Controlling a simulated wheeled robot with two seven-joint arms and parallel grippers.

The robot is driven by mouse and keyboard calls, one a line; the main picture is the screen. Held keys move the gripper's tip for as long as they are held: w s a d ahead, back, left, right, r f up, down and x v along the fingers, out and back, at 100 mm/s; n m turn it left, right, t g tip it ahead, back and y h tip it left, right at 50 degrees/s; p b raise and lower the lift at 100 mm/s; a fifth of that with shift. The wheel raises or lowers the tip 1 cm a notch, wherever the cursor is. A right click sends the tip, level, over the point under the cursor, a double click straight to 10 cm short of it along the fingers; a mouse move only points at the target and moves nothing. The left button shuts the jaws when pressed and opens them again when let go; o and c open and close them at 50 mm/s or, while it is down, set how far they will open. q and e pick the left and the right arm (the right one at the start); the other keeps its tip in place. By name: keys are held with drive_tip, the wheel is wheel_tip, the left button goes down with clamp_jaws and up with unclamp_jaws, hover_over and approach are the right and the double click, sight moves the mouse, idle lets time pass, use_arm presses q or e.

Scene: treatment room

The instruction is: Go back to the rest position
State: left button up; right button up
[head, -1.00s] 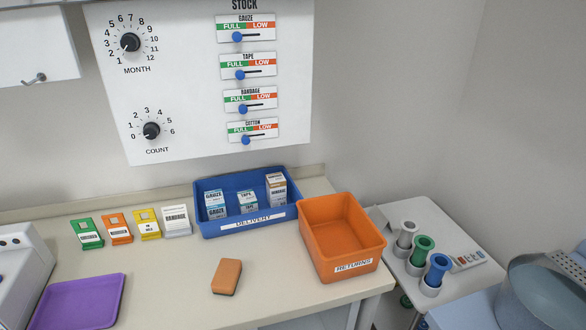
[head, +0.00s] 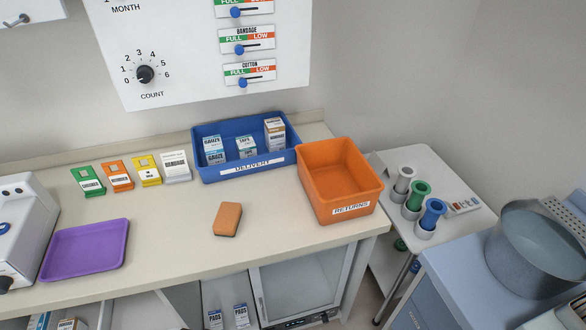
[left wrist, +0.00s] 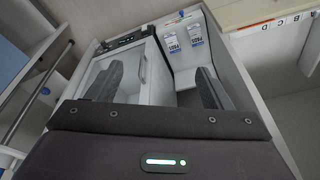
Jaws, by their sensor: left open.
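My left gripper (left wrist: 157,88) shows in the left wrist view, with its two dark fingers wide apart and nothing between them. Beyond the fingers are a glass-fronted cabinet door (left wrist: 112,75) and an open compartment with two PADS boxes (left wrist: 181,41). The gripper appears clear of them. Neither gripper shows in the head view, and my right gripper is in no view.
The counter (head: 165,220) holds a purple tray (head: 85,250), an orange-brown block (head: 227,219), a blue DELIVERY bin (head: 202,170) and an orange RETURNS bin (head: 340,212). A white side table (head: 450,185) and a metal basin (head: 535,250) stand at right.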

use_arm(q)
drive_tip(key=s+a+f, duration=0.1)
drive_tip(key=s+f, duration=0.3)
drive_tip(key=f, duration=0.4)
drive_tip(key=s+f, duration=0.3)
drive_tip(key=f, duration=0.4)
drive_tip(key=s+a+f+g, duration=0.1)
drive_tip(key=s+a+f, duration=0.2)
drive_tip(key=s+f, duration=0.8)
drive_tip(key=s, duration=0.4)
drive_tip(key=shift+s+f+g, duration=0.15)
drive_tip(key=shift+s+g, duration=0.05)
drive_tip(key=shift+g, duration=0.1)
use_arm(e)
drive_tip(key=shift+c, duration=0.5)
